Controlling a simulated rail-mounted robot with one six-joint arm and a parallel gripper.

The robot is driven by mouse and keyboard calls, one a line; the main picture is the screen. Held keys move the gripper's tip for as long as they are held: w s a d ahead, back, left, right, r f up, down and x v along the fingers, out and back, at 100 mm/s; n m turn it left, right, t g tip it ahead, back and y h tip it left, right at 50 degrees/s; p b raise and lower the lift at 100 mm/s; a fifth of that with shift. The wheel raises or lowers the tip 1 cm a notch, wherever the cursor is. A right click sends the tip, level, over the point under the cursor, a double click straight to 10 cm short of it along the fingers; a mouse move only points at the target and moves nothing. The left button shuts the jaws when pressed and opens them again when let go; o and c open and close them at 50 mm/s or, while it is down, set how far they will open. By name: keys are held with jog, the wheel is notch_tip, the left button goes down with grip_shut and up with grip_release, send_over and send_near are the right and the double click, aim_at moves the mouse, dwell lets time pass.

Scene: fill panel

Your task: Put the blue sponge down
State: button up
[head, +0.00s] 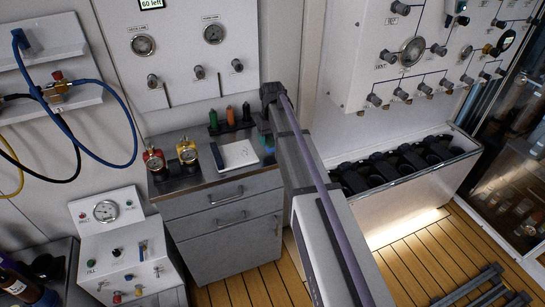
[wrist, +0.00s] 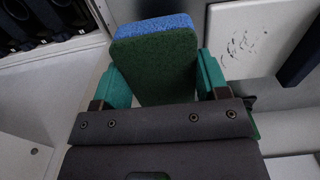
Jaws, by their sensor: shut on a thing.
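The blue sponge (wrist: 155,30) shows in the wrist view as a block with a blue top edge and a dark green broad face (wrist: 155,65). My gripper (wrist: 158,72) has its two teal fingers on either side of the block and is shut on it. In the head view my gripper (head: 267,143) hangs near the right end of the grey cabinet's top, right of a white notepad. The sponge is too small there to tell from the teal fingers. I cannot tell whether it touches any surface.
The grey cabinet (head: 225,210) carries two gauges with red and yellow fittings (head: 187,152), the white notepad (head: 236,154) and a rack of coloured bottles (head: 230,117). A white trough with black sockets (head: 400,165) stands to the right. A gauge panel (head: 190,50) is behind.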

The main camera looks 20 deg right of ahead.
aim_at(272, 154)
jog(key=shift+f, duration=0.2)
notch_tip(272, 154, down, 5)
jog(key=b, duration=0.4)
jog(key=shift+r, duration=0.4)
jog(key=shift+c, duration=0.3)
jog(key=shift+d+f, duration=0.1)
jog(key=shift+f, duration=0.1)
jog(key=o, duration=0.9)
jog(key=shift+f+b, duration=0.15)
jog(key=shift+b, duration=0.15)
notch_tip(272, 154, up, 11)
jog(key=p, duration=1.1)
jog(key=shift+d, duration=0.1)
jog(key=s+a, duration=0.3)
jog(key=s, duration=0.5)
jog(key=s+a, duration=0.4)
jog(key=s, duration=0.5)
jog(key=s+a, duration=0.4)
jog(key=s, duration=0.5)
